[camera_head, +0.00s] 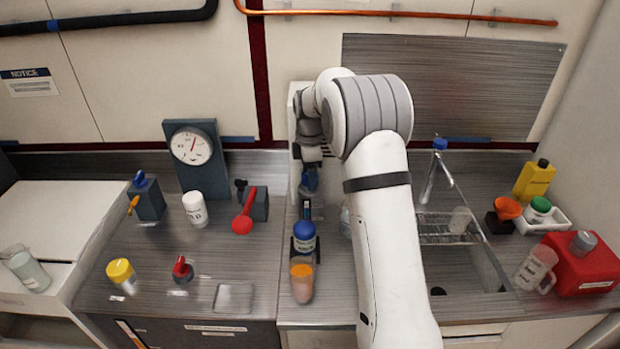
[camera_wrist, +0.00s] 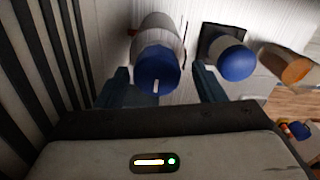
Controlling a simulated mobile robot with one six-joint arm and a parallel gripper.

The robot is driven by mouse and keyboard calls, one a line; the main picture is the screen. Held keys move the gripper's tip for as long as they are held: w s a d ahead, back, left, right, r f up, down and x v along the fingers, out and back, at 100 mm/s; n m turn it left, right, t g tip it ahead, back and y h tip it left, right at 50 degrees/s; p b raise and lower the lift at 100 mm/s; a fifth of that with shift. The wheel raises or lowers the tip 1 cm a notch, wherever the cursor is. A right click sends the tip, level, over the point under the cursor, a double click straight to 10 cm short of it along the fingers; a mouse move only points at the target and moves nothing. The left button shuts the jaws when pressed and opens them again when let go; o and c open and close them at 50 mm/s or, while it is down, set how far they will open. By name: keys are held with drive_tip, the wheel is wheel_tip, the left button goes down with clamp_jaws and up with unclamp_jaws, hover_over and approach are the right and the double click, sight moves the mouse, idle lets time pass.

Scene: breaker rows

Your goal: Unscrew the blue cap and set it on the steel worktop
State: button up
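In the wrist view a round blue cap (camera_wrist: 157,72) sits on a white bottle (camera_wrist: 160,35) between the fingers of my gripper (camera_wrist: 165,85). Gaps show on both sides, so the fingers are open and apart from it. A second blue cap (camera_wrist: 234,64) on a white jar in a dark holder (camera_wrist: 212,42) is right of the fingers. In the head view, this blue-capped jar (camera_head: 304,236) stands in front of my gripper (camera_head: 309,185). There, the bottle at my fingers is hard to make out. The steel worktop (camera_head: 150,260) extends left of them.
A beaker with orange liquid (camera_head: 302,280) stands in front of the second jar. Left are a gauge (camera_head: 192,148), a red-handled lever (camera_head: 243,222), a white jar (camera_head: 195,209) and a yellow-capped jar (camera_head: 121,275). A sink (camera_head: 460,270) lies right of my arm. Some worktop between items is bare.

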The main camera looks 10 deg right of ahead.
drive_tip(key=shift+w, duration=0.1)
drive_tip(key=m, duration=0.3)
drive_tip(key=shift+w+d, duration=0.1)
drive_tip(key=m, duration=0.4)
drive_tip(key=shift+r, duration=0.1)
drive_tip(key=m, duration=0.2)
drive_tip(key=shift+d+m+p, duration=0.1)
drive_tip(key=shift+m+p, duration=0.2)
drive_tip(key=m, duration=0.4)
drive_tip(key=shift+w+d+f, duration=0.1)
drive_tip(key=shift+f, duration=0.1)
drive_tip(key=m, duration=0.4)
drive_tip(key=shift+m, duration=0.4)
drive_tip(key=shift+a, duration=0.2)
